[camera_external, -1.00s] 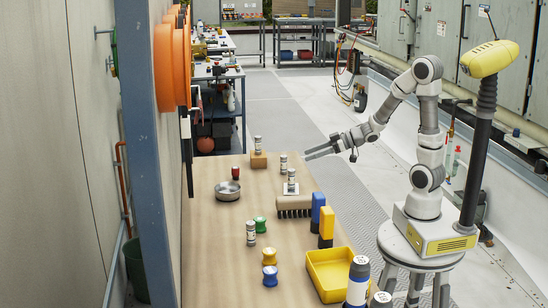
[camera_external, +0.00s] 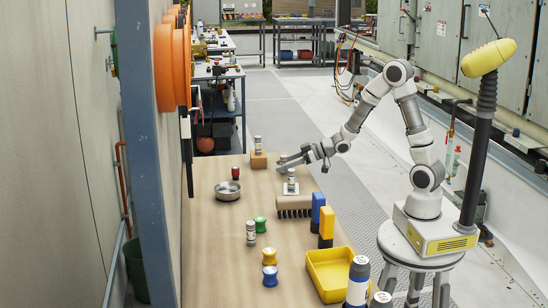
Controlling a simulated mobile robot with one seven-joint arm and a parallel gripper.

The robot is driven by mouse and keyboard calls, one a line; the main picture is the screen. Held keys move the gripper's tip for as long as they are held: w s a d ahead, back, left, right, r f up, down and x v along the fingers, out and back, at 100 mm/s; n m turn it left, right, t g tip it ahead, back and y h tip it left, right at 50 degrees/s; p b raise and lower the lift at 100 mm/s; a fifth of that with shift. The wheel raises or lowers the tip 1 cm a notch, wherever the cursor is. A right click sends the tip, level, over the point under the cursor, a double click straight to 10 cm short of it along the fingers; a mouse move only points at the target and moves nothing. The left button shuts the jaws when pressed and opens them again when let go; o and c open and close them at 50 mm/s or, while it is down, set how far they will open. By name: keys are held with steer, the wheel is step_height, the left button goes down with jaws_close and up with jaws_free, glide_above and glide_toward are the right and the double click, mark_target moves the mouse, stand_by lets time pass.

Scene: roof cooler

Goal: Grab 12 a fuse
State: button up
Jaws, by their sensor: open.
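Several small white cylinders with dark bands look like fuses; their labels are too small to read, so I cannot tell which is 12 A. One fuse (camera_external: 258,144) stands upright on a wooden block (camera_external: 258,160) at the table's far end. Another fuse (camera_external: 291,182) stands on a white plate close to a brush. My gripper (camera_external: 281,161) is open, low over the far right of the table, where a further fuse stood; my fingers now largely hide that spot.
The brush (camera_external: 293,208), blue and yellow upright blocks (camera_external: 326,222) and a yellow tray (camera_external: 333,268) line the right side. A metal bowl (camera_external: 227,191), a red-topped item (camera_external: 235,173) and green, yellow and blue spools stand left. Larger cylinders (camera_external: 358,280) stand at the near edge.

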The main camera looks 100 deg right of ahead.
mark_target(276, 173)
steer(key=x, duration=0.3)
steer(key=shift+w+f+b, duration=0.1)
steer(key=shift+w+b, duration=0.1)
steer(key=shift+b, duration=0.15)
steer(key=shift+c, duration=0.4)
jaws_close()
